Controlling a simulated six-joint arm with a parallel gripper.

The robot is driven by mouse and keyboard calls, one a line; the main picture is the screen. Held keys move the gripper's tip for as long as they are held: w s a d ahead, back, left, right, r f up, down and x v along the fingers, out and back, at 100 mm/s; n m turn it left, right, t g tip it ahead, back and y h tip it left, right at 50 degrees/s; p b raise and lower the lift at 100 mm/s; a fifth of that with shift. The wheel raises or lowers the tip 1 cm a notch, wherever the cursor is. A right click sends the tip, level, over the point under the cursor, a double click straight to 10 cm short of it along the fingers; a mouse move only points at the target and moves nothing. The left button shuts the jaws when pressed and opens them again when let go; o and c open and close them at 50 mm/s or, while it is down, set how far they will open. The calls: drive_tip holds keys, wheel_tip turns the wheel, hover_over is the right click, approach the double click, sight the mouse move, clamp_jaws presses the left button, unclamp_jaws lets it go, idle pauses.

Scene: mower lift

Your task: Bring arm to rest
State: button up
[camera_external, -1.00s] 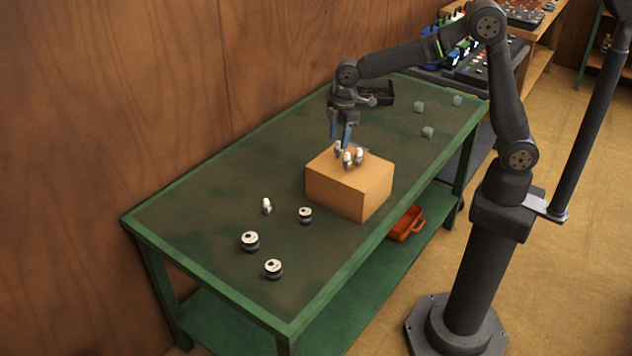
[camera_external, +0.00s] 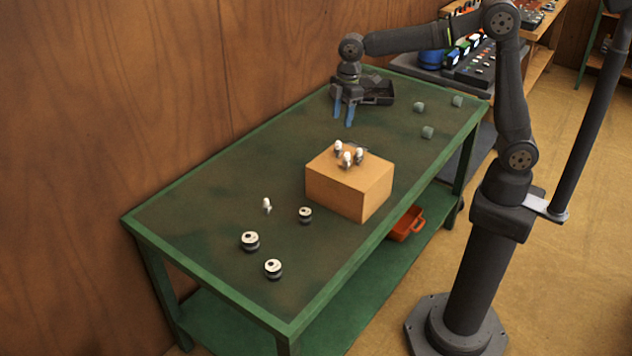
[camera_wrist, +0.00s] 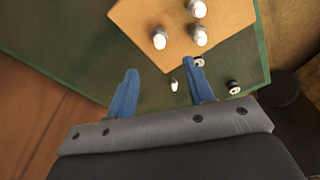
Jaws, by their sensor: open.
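My gripper (camera_external: 344,115) is open and empty, its two blue fingers pointing down above the far part of the green table (camera_external: 215,190). It hangs behind and above the wooden block (camera_external: 345,190), apart from it. In the wrist view, the blue fingers of my gripper (camera_wrist: 160,92) are spread with nothing between them but a small white-topped piece (camera_wrist: 174,85) on the table well below. Several small white-topped pieces (camera_external: 347,159) stand on top of the block. They also show on the block (camera_wrist: 175,30) in the wrist view.
A lone white-topped piece (camera_external: 266,205) and three round black-and-white pieces (camera_external: 250,241) stand on the near table. Three small greenish cubes (camera_external: 427,132) lie at the far right. A black tray (camera_external: 378,92) is just behind my gripper. An orange bin (camera_external: 407,223) sits on the lower shelf.

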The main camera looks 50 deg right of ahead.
sight(337, 142)
drive_tip(key=f, duration=0.7)
drive_tip(key=a+f, duration=0.1)
drive_tip(key=f, duration=0.3)
drive_tip(key=shift+w+a, duration=0.1)
drive_tip(key=shift+w, duration=0.15)
drive_tip(key=shift+w+a, duration=0.1)
drive_tip(key=shift+r, duration=1.75)
